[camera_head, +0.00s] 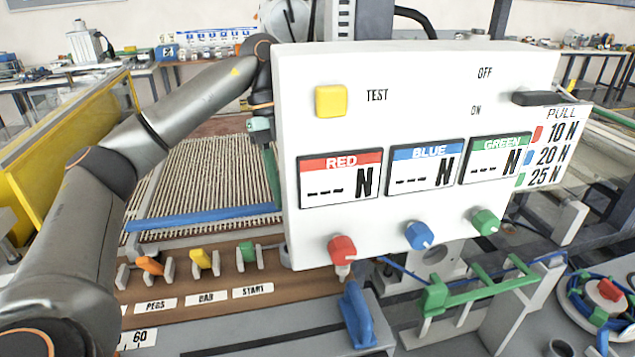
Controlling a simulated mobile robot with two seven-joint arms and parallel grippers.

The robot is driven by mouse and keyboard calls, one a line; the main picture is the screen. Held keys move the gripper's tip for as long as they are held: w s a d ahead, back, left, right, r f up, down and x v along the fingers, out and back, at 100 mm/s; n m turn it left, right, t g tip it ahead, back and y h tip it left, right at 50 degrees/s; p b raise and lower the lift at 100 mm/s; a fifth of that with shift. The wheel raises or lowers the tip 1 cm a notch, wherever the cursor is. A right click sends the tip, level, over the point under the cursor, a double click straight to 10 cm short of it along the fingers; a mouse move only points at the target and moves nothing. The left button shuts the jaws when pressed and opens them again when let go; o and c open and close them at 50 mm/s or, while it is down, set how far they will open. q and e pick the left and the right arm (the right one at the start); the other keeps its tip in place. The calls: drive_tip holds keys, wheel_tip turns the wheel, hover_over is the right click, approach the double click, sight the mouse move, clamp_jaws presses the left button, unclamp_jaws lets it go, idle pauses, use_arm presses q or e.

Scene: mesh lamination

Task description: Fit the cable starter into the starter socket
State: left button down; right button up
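A small green piece (247,252) sits in a holder above the label START on the brown rack. It may be the cable starter, but I cannot be sure. I cannot pick out the starter socket with certainty. My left arm comes in from the left and bends down beside the left edge of a white control panel (390,225). Its gripper (260,125) is small, and the panel edge partly hides it. A pale green part shows there, and I cannot tell whether the fingers are open or shut. My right gripper is not in view.
The panel blocks much of the middle. Below it are a blue handle (357,315), a green frame (470,290) and a blue cable (400,271). Orange (150,265) and yellow (201,258) pieces sit in the rack (185,283). A cable reel (600,300) is at right.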

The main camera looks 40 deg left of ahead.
use_arm(q)
drive_tip(key=shift+w, duration=0.1)
drive_tip(key=shift+s+a, duration=0.15)
drive_tip(key=shift+s, duration=0.1)
drive_tip(key=shift+f, duration=0.15)
drive_tip(key=shift+f+b, duration=1.6)
drive_tip(key=shift+f, duration=1.1)
drive_tip(key=shift+r+p, duration=0.1)
drive_tip(key=shift+p, duration=0.55)
